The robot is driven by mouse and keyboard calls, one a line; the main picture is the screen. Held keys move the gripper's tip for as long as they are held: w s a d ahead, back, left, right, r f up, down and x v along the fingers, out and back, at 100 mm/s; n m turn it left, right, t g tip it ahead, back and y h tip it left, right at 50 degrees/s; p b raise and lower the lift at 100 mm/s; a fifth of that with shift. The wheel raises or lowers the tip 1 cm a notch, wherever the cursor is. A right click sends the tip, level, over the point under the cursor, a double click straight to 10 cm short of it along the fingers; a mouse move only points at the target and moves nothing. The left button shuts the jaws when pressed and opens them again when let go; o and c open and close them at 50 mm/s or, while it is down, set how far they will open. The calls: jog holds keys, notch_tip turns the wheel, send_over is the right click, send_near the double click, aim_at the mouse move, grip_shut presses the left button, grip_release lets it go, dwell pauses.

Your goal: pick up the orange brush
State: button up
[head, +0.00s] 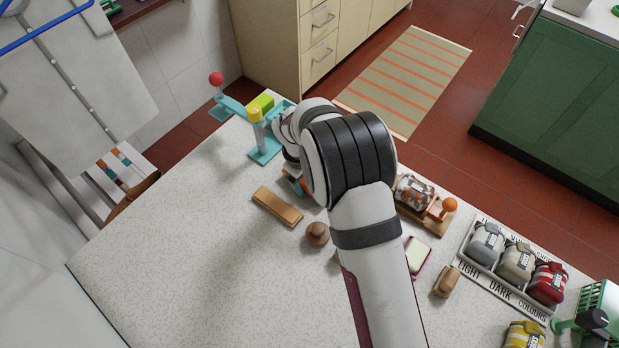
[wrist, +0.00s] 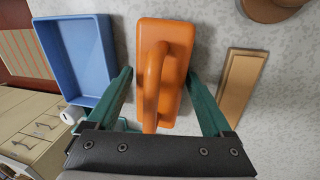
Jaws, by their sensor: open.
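The orange brush (wrist: 177,32) lies on the speckled worktop in the upper middle of the wrist view, its arched handle facing the camera. My gripper (wrist: 160,74) is open, with one green finger on each side of the brush. A gap shows between the right finger and the brush; the left finger is close to its side, and I cannot tell whether it touches. In the head view my arm hides most of the brush and the gripper.
A blue tray (wrist: 108,50) is left of the brush in the wrist view. A wooden block (head: 277,206) lies to its right (wrist: 240,85). A brown round object (head: 317,233) is nearby. Teal stands (head: 265,153) are behind; bagged items (head: 487,243) sit right. The front-left worktop is clear.

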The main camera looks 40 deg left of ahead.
jog(key=c, duration=1.2)
jog(key=shift+o, duration=0.2)
jog(key=r, duration=0.4)
jog(key=shift+w+d+r, duration=0.2)
jog(key=shift+d+r, duration=0.1)
jog(key=shift+d, duration=0.05)
jog(key=w+d+r, duration=0.3)
jog(key=d+r, duration=0.3)
jog(key=d, duration=0.4)
jog(key=shift+w+d+r, duration=0.15)
jog(key=shift+w+r, duration=0.05)
